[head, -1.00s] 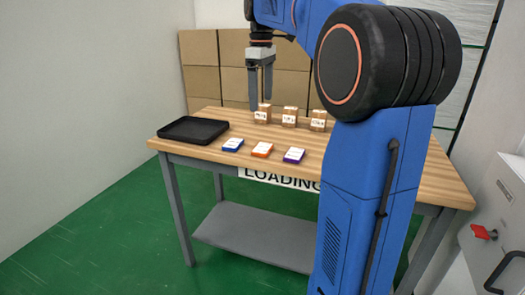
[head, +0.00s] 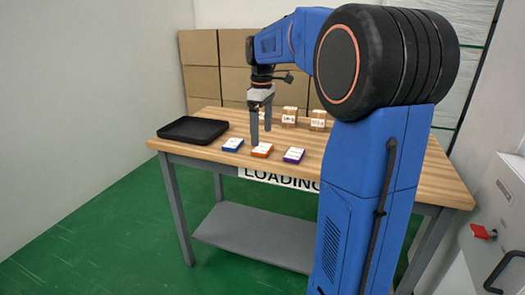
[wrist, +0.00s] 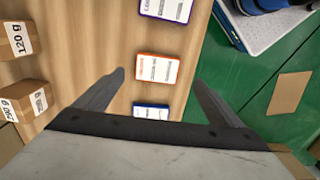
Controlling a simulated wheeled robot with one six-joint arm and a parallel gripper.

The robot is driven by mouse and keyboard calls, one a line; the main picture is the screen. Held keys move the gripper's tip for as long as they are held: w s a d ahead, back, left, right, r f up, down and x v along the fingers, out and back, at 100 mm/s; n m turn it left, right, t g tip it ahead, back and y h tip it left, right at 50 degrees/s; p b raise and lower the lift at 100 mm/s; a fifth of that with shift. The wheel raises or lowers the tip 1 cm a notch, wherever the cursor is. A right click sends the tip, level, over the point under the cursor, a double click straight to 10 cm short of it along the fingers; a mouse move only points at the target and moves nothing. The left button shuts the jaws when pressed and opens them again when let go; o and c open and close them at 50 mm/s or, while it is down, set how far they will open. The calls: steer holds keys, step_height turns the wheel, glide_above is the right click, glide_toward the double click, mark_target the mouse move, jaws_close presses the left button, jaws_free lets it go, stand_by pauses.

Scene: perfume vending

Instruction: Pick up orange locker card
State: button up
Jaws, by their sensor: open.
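The orange locker card (head: 262,150) lies flat on the wooden table near its front edge, between a blue card (head: 233,145) and a purple card (head: 294,155). In the wrist view the orange card (wrist: 157,68) sits ahead of and between my spread fingers, with the blue card (wrist: 151,112) closer and the purple card (wrist: 166,9) farther. My gripper (head: 261,138) is open and empty, pointing down above the table just behind the orange card. My fingers also show in the wrist view (wrist: 160,80).
Small brown boxes (head: 289,117) stand behind the cards, one partly hidden by my gripper. A black tray (head: 193,130) lies at the table's left. Large cartons (head: 200,48) are stacked behind. The table (head: 225,172) has free room around the cards.

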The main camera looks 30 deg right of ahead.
mark_target(261, 147)
steer(key=shift+w+d+f, duration=0.1)
steer(key=shift+w+f, duration=0.1)
steer(key=shift+f, duration=1.1)
steer(key=shift+w+f, duration=0.15)
steer(key=shift+f, duration=1.15)
steer(key=shift+c, duration=0.3)
steer(key=c, duration=1.1)
steer(key=shift+o, duration=0.2)
steer(key=shift+r, duration=0.15)
